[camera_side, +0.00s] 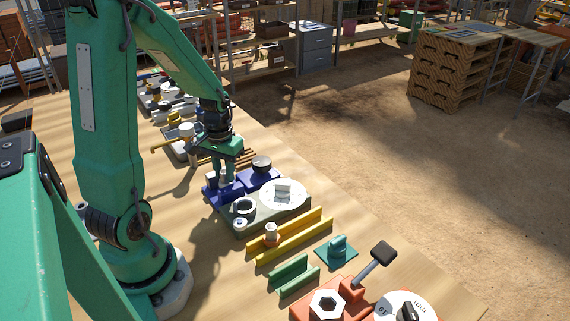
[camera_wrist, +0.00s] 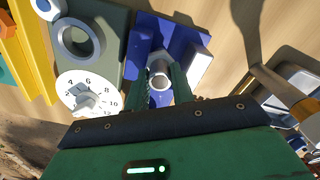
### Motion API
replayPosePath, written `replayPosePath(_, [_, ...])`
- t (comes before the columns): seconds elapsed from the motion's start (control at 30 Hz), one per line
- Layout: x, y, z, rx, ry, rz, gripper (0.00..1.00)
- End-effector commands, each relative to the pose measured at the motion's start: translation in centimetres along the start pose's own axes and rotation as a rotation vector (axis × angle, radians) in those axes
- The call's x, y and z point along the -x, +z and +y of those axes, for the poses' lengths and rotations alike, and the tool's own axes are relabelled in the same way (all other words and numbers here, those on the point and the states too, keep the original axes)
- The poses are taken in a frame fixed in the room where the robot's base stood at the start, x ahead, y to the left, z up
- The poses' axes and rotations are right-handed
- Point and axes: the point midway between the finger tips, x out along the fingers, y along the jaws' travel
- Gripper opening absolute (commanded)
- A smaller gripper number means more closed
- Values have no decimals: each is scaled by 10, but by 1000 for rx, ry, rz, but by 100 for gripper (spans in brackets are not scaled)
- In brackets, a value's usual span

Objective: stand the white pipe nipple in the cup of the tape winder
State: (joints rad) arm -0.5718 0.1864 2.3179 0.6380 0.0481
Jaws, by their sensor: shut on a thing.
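My gripper (camera_side: 224,178) is low over a blue fixture (camera_side: 248,183) with raised blocks, which I take for the tape winder. In the wrist view the two green fingers (camera_wrist: 160,88) are closed on the sides of a pale, hollow, round piece, the white pipe nipple (camera_wrist: 160,72). It appears upright, with its open end facing the camera. Below it is the blue fixture, also in the wrist view (camera_wrist: 146,29). The nipple's lower end and the cup are hidden, so I cannot tell whether the nipple sits in the cup or is just above it.
Beside the blue fixture is a grey-green base with a white numbered dial (camera_side: 283,194) and a pale ring (camera_side: 245,207). Yellow rails (camera_side: 293,241), a green channel (camera_side: 292,275) and an orange fixture with a black-handled lever (camera_side: 381,254) stand nearer. Several parts crowd the bench behind.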

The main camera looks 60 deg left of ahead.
Motion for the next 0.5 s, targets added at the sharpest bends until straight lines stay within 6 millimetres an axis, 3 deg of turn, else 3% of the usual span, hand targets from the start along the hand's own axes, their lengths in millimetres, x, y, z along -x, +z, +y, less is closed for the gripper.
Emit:
replayPosePath(0.27, [4, -1, 0, 0, 0, 3, 0])
replayPosePath(0.5, [19, -1, 0, 0, 0, 5, 0])
